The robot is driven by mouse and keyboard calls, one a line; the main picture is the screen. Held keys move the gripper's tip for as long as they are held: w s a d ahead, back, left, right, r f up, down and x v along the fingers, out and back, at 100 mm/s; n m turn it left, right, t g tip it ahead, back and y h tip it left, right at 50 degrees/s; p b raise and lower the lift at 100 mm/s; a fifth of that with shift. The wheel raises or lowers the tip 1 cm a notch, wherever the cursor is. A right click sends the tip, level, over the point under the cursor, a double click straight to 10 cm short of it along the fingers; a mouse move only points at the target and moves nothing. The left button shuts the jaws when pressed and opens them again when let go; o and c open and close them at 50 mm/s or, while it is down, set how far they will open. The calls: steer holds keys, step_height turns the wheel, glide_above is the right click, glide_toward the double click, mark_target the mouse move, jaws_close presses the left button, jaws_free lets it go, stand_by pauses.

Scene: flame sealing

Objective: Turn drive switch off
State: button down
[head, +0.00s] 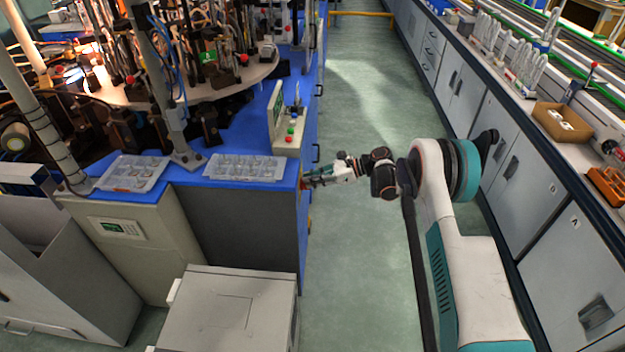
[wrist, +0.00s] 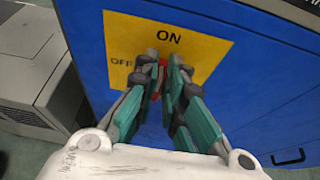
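The drive switch (wrist: 158,82) shows as a bit of red between my gripper's fingers in the wrist view. It sits on a yellow plate (wrist: 208,50) with ON at the top and OFF at the left. My gripper (wrist: 163,62) is over the plate with its fingers close together, one on each side of the red part. I cannot tell whether they touch it. The fingers hide most of the switch, including which way it points. In the head view my gripper (head: 306,180) reaches left to the side of the blue machine (head: 309,120); the switch is hidden there.
Clear parts trays (head: 245,167) lie on the blue machine top, and a grey box (head: 225,310) stands on the floor below. A button panel (head: 289,128) rises above my gripper. The green aisle floor (head: 360,270) is open, with white cabinets (head: 515,170) along the right.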

mark_target(304, 187)
stand_by(0.3)
steer(key=n+t, duration=0.1)
steer(key=n, duration=0.1)
steer(key=s+n+t, duration=0.1)
steer(key=n, duration=0.1)
steer(key=s+n+t, duration=0.1)
steer(key=t, duration=0.1)
steer(key=shift+f+n+y, duration=0.3)
steer(key=shift+f+n, duration=0.1)
steer(key=n, duration=0.1)
steer(key=n+t, duration=0.1)
steer(key=f+n+t+y, duration=0.1)
steer(key=shift+s, duration=0.25)
steer(key=n, duration=0.2)
steer(key=f+n+y, duration=0.1)
steer(key=n, duration=0.1)
steer(key=shift+s+n+t, duration=0.15)
steer(key=shift+n+t, duration=0.15)
steer(key=shift+t, duration=0.1)
steer(key=c, duration=1.7)
jaws_free()
